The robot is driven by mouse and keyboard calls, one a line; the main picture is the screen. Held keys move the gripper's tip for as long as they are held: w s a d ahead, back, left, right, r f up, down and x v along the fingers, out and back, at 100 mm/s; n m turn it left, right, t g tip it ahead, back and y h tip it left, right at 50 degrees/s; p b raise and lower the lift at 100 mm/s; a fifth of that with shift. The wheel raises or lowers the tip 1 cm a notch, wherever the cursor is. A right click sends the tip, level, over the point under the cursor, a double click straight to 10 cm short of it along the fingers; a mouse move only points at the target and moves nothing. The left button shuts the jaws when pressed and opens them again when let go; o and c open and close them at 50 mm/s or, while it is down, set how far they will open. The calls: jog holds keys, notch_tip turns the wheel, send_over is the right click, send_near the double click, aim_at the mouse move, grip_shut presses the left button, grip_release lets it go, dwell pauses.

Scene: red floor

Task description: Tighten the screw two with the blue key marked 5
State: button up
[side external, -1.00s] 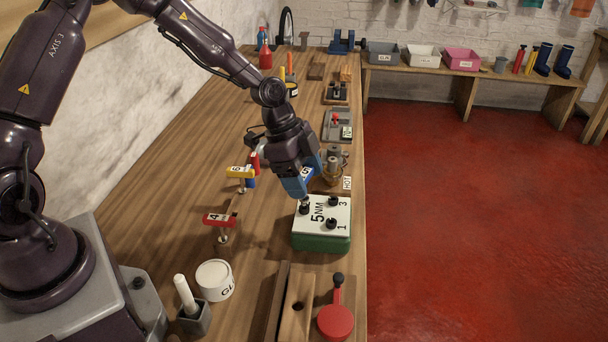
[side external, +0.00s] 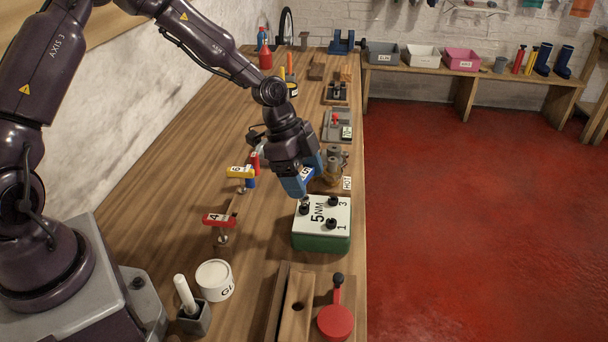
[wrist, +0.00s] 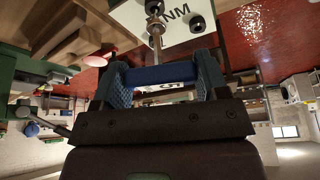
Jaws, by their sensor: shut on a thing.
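My gripper (side external: 300,187) is shut on the blue key (side external: 307,174), above the far left corner of the white-topped green box (side external: 322,242). In the wrist view, the key's blue handle (wrist: 160,75) lies across between my fingers, and its metal shaft (wrist: 156,35) points away toward the plate. Below the gripper is a black screw (side external: 304,207), the one apart from those marked 1 (side external: 331,224) and 3 (side external: 333,201); its own number is hidden. The shaft tip is at or just over this screw. I cannot tell whether it is seated. The plate reads "5 NM".
A red key marked 4 (side external: 219,219) and a yellow key marked 6 (side external: 240,172) stand left of the box. A metal fixture with a "HOT" tag (side external: 347,184) is close behind. A red round-ended tool (side external: 336,321) and wooden block (side external: 296,305) lie in front.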

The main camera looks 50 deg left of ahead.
jog(key=shift+m+g, duration=0.4)
jog(key=shift+m, duration=0.7)
dwell(3.1)
jog(key=shift+r, duration=0.1)
jog(key=shift+r, duration=2.15)
